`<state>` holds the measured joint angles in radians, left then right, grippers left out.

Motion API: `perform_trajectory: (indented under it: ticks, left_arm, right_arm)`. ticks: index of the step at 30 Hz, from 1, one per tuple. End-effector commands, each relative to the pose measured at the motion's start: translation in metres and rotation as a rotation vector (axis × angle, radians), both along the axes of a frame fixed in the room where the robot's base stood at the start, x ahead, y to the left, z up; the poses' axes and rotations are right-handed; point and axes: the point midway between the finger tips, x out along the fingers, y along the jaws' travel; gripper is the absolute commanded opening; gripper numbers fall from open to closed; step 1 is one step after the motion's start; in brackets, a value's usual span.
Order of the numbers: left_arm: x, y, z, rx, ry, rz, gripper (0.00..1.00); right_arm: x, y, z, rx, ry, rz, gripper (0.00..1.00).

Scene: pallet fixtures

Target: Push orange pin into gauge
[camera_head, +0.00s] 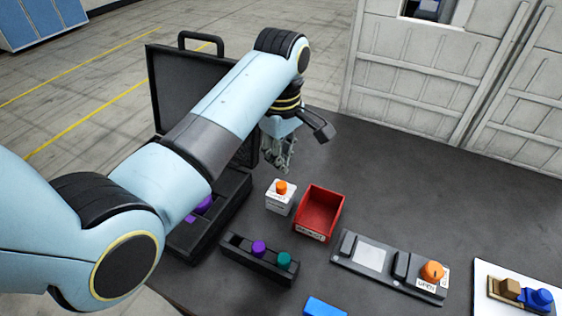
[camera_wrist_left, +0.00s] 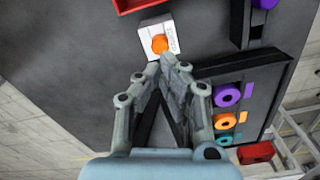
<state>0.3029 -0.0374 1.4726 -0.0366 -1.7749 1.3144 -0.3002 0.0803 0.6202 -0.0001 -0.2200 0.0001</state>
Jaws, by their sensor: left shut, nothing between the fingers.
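The orange pin (camera_head: 281,187) stands upright in the top of the gauge, a small white block (camera_head: 279,204) with a label on its front. In the left wrist view the pin (camera_wrist_left: 160,44) and the white gauge (camera_wrist_left: 152,27) lie just beyond the fingertips. My left gripper (camera_head: 279,164) is shut and empty. It points down a little behind and above the pin, apart from it as far as I can tell. The left wrist view shows its fingers (camera_wrist_left: 165,65) meeting at the tips. How deep the pin sits is hard to tell. My right gripper is not in view.
A red bin (camera_head: 304,234) stands right beside the gauge. A black rack (camera_head: 235,249) holds a purple and a teal pin. An open black case (camera_head: 240,190) lies left, partly behind my arm. A fixture with an orange knob (camera_head: 433,270) is farther right. The table behind the bin is clear.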

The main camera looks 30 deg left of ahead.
Motion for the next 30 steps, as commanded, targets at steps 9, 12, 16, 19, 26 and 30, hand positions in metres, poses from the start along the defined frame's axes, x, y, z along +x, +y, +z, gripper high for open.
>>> perform_trajectory:
  ticks: [9, 12, 16, 19, 26, 30]
  left_arm:
    - [0.001, 0.0, 0.031, -0.001, -0.002, 0.0, 0.0]
    - [0.0, 0.0, 0.039, 0.0, -0.001, 0.0, 0.0]
    - [0.0, 0.0, 0.044, 0.0, 0.0, 0.0, 0.0]
    - [0.0, 0.0, 0.045, 0.0, 0.001, 0.0, 0.0]
    - [0.0, 0.0, 0.044, 0.0, 0.001, 0.0, 0.0]
    - [0.0, 0.0, 0.044, 0.0, 0.001, 0.0, 0.0]
  right_arm:
    - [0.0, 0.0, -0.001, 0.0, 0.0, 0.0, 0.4]
    - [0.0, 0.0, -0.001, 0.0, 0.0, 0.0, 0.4]
    - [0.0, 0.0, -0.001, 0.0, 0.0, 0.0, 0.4]
    - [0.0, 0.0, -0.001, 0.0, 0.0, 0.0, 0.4]
    - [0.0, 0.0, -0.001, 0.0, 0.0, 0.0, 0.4]
    - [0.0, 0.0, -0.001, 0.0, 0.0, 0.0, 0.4]
